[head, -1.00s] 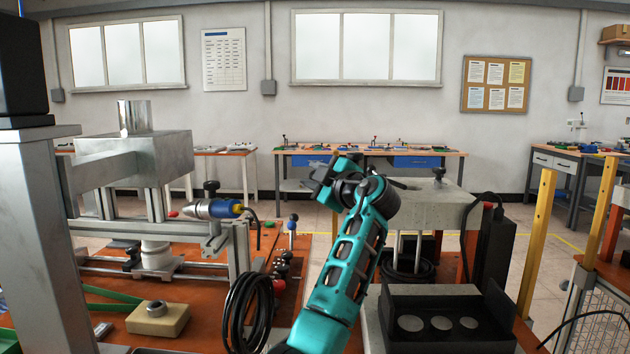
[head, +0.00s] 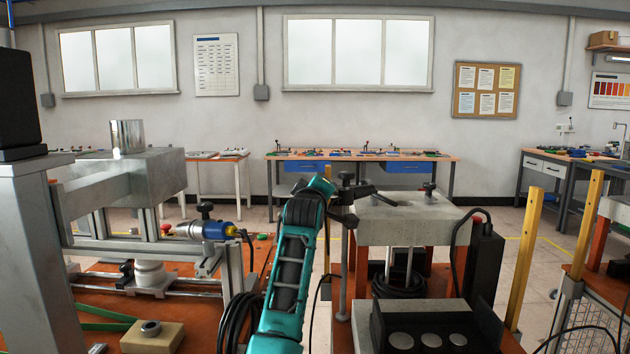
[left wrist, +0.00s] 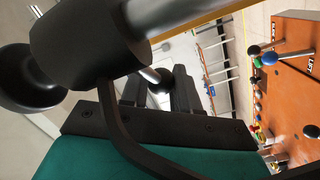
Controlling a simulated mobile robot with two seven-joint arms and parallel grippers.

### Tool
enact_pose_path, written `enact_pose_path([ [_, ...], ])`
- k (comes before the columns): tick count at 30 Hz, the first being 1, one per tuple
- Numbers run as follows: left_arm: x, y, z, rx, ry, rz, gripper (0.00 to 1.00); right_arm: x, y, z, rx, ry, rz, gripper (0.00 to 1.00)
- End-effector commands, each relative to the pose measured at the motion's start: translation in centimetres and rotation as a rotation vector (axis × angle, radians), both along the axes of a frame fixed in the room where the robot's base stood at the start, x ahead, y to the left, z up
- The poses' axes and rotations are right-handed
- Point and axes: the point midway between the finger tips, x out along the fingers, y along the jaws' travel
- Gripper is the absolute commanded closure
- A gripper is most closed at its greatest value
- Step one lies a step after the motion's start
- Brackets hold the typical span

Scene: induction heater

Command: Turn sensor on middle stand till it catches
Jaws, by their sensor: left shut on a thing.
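The middle stand is a thin upright metal post (head: 343,275) with a black collar (head: 347,217) and a black knob above it. A dark sensor-like piece (head: 366,191) reaches right from its top. In the left wrist view the collar (left wrist: 88,45) and metal post (left wrist: 190,14) fill the upper left, with a round black knob (left wrist: 28,82) at the left edge. My left gripper (left wrist: 160,85) is shut on a short metal rod with a dark round end beside the collar. In the head view its fingers are hidden by my teal arm. My right gripper is not in view.
A grey block on posts (head: 415,222) stands just right of the stand. A black box with round discs (head: 430,340) is in front of it. A blue cylinder on a frame (head: 215,230) and a coiled black cable (head: 237,325) are at left.

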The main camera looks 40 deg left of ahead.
Motion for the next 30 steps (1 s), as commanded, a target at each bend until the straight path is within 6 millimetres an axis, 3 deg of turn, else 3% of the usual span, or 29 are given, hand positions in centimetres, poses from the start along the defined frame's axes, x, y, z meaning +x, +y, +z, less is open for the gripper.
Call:
enact_pose_path([
  [23, 0.8, -0.3, -0.7, 0.001, 0.016, -0.085, 1.00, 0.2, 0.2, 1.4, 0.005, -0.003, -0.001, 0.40],
  [24, 0.8, -0.3, -0.7, 0.001, 0.016, -0.085, 0.66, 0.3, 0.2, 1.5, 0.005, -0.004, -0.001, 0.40],
  [30, 0.8, -0.2, -0.5, 0.000, 0.011, -0.085, 0.48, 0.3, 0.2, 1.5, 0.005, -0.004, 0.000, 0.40],
])
